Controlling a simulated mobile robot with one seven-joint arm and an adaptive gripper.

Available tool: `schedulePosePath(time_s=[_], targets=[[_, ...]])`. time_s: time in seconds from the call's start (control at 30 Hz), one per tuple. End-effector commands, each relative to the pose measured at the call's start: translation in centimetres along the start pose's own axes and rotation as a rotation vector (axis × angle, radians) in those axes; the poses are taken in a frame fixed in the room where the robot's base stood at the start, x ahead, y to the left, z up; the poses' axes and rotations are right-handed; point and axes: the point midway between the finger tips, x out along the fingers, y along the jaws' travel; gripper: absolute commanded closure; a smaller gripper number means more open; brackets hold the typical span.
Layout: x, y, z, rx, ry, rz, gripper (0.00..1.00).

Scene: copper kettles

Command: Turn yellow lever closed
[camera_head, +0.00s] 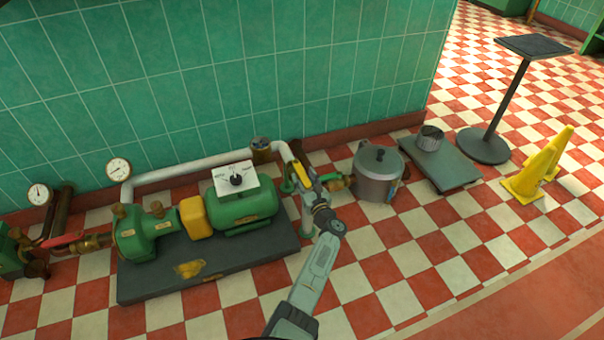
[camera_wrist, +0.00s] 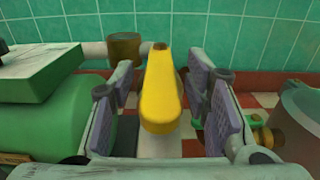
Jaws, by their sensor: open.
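The yellow lever (camera_wrist: 160,92) stands between the two grey-purple finger pads of my gripper (camera_wrist: 165,105) in the wrist view. The fingers are open, with a gap on each side of the lever, and I see no clear contact. The lever's near end faces the wrist camera and its far end points toward the wall. In the head view the lever (camera_head: 301,174) shows small beside the white pipe's end, partly hidden by my gripper (camera_head: 308,190). The valve body under the lever is mostly hidden.
A green pump motor (camera_head: 240,212) with a white switch box (camera_head: 235,179) stands left on a dark base (camera_head: 150,285). A grey lidded pot (camera_head: 378,172) is close on the right. A platform scale (camera_head: 450,165) and a yellow floor sign (camera_head: 538,170) are farther right. The near floor is clear.

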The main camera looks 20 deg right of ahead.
Motion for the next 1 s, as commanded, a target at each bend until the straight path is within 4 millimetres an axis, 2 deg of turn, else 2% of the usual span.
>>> schedulePosePath(time_s=[0.23, 0.87, 1.0], targets=[[0.01, 0.00, 0.00, 0.000, 0.000, 0.000, 0.58], [0.01, 0.00, 0.00, 0.000, 0.000, 0.000, 1.00], [0.02, 0.00, 0.01, 0.000, 0.000, 0.000, 1.00]])
